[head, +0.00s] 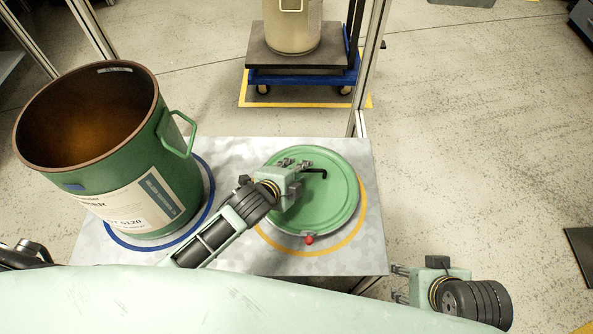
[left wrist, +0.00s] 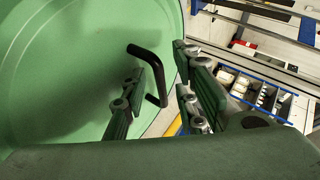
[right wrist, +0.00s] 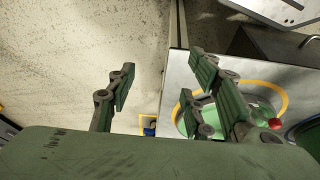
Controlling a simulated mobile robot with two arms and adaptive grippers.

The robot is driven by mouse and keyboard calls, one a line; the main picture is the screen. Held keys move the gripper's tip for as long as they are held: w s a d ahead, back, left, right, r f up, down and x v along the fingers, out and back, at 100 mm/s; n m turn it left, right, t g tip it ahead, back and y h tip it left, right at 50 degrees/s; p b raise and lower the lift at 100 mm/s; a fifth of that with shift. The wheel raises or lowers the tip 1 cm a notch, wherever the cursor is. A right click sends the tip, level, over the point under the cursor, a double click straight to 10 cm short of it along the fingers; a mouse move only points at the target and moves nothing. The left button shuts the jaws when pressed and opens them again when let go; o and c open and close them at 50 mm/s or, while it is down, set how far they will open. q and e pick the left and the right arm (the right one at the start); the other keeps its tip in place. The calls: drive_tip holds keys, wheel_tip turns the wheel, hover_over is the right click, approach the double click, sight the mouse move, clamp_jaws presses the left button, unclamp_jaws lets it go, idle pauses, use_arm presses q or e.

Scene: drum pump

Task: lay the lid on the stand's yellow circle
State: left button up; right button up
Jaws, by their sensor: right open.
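The green round lid (head: 335,205) is over the stand's yellow circle (head: 318,252), whose band shows along the lid's near and right edges. I cannot tell whether the lid rests flat on the stand (head: 232,160). Its black handle (head: 318,171) also shows in the left wrist view (left wrist: 150,62). My left gripper (head: 290,176) is over the lid at the handle. Its fingers stand apart on either side of the handle in the left wrist view. My right gripper (head: 398,284) is open and empty, off the stand's near right corner. A red knob (head: 309,240) shows at the lid's near edge.
An open green drum (head: 150,170) with a side handle stands on the stand's blue circle (head: 209,197) at left. Frame posts (head: 372,60) rise behind the stand. A blue cart (head: 300,76) with a pale container is farther back. The floor at right is mostly clear.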

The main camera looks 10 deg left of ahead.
use_arm(q)
drive_tip(key=shift+r, duration=0.1)
drive_tip(key=p+v, duration=0.2)
drive_tip(key=v, duration=0.4)
drive_tip(key=s+a+n+g+y, duration=0.1)
drive_tip(key=s+a+n+g, duration=0.1)
drive_tip(key=s+n, duration=0.3)
drive_tip(key=s+a+f+n+g+y+p, duration=0.1)
drive_tip(key=s+a+n+g, duration=0.1)
drive_tip(key=s+n, duration=0.3)
drive_tip(key=s+a+f+n+g+y, duration=0.1)
drive_tip(key=s+a+n+g, duration=0.2)
drive_tip(key=s+n, duration=0.3)
drive_tip(key=shift+s+a+f+p, duration=0.15)
drive_tip(key=shift+s+a, duration=0.25)
drive_tip(key=shift+s, duration=0.4)
drive_tip(key=shift+s+a+p, duration=0.25)
drive_tip(key=shift+s+a, duration=0.15)
drive_tip(key=shift+s, duration=0.4)
use_arm(e)
drive_tip(key=shift+g, duration=0.3)
drive_tip(key=x, duration=0.4)
drive_tip(key=shift+s+f, duration=0.1)
drive_tip(key=shift+f, duration=0.1)
